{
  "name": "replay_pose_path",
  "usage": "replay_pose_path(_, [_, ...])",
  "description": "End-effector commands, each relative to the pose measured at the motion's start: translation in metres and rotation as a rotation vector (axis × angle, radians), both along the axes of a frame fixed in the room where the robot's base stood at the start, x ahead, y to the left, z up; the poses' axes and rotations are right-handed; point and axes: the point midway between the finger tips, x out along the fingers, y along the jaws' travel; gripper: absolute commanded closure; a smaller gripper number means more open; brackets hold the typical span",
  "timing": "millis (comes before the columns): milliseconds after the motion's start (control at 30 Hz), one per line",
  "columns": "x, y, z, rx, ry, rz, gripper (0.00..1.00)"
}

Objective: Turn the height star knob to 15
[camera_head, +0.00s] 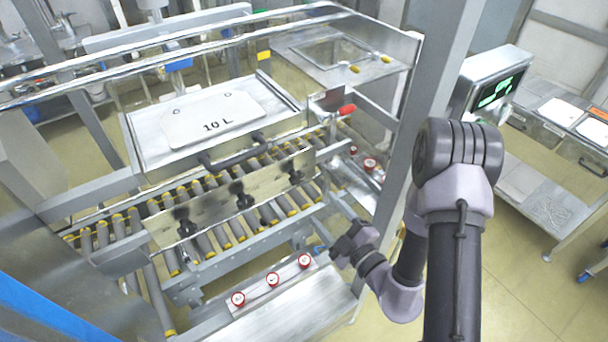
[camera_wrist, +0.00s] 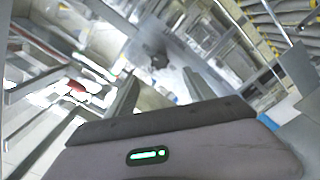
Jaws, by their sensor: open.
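Several black star knobs sit on the metal plate (camera_head: 215,207) in front of the roller conveyor: a left one (camera_head: 187,228), a middle one (camera_head: 243,200) and a right one (camera_head: 295,175). I cannot tell which sets the height, and no scale reading of 15 is legible. My gripper (camera_head: 340,250) is right of and below the plate, apart from these knobs. In the wrist view, my gripper (camera_wrist: 160,74) has its two fingers spread with nothing between them. A small dark shape (camera_wrist: 158,60) shows beyond the fingertips, too blurred to name.
A red handle (camera_head: 347,109) sits at the conveyor's right end. A grey upright post (camera_head: 425,120) stands close to my arm.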

Motion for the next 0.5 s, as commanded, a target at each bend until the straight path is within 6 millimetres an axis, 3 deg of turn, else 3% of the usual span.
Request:
replay_pose_path(100, [0.030,0.023,0.006,-0.001,-0.006,0.008,0.38])
replay_pose_path(300, [0.073,0.051,0.005,-0.002,-0.006,0.007,0.38])
replay_pose_path(500, [0.093,0.065,0.003,-0.002,-0.004,0.005,0.38])
